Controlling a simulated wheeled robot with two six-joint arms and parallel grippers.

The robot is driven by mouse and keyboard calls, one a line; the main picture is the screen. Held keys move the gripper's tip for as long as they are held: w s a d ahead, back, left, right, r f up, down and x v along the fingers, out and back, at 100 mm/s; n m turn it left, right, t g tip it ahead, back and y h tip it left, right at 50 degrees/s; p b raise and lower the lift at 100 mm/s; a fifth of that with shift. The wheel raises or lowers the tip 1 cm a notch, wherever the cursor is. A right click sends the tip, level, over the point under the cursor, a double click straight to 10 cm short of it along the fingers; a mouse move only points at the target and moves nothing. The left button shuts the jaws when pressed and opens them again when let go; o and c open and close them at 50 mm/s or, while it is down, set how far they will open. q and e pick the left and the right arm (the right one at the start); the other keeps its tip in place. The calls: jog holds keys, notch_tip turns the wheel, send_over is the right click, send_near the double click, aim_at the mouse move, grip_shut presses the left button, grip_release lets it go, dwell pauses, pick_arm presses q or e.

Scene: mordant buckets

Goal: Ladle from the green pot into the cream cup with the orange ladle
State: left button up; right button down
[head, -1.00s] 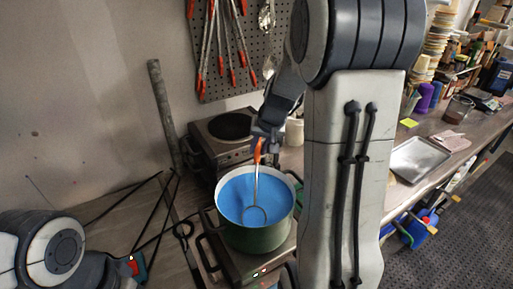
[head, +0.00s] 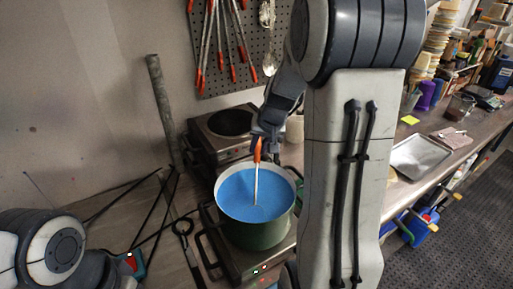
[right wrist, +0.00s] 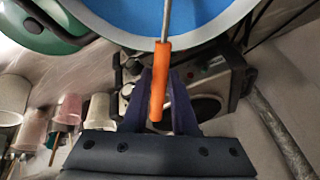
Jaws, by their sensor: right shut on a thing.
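The green pot (head: 256,238) with a white inner rim holds blue liquid and stands on the front hot plate. My right gripper (head: 263,145) is above the pot's far rim, shut on the orange handle of the ladle (head: 257,150). The ladle hangs nearly upright with its bowl hidden under the liquid. In the right wrist view the orange handle (right wrist: 159,85) is between the fingers (right wrist: 158,95). A cream-coloured cup (head: 295,129) stands behind the pot, partly hidden by my right arm. My left arm shows at lower left, but its gripper cannot be made out.
A second hot plate (head: 230,125) stands behind the pot. Several cups, one pink (right wrist: 68,108), stand at left in the right wrist view, near a green vessel (right wrist: 45,38). A metal tray (head: 420,157) lies on the right bench. Dark rods lean left of the pot.

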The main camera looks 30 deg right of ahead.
jog(key=shift+r, duration=0.1)
jog(key=shift+r+p, duration=3.85)
jog(key=shift+r, duration=0.7)
notch_tip(320, 180, up, 2)
jog(key=g+y+p, duration=0.1)
jog(key=g+p, duration=0.1)
jog(key=p, duration=0.5)
jog(key=shift+p, duration=0.3)
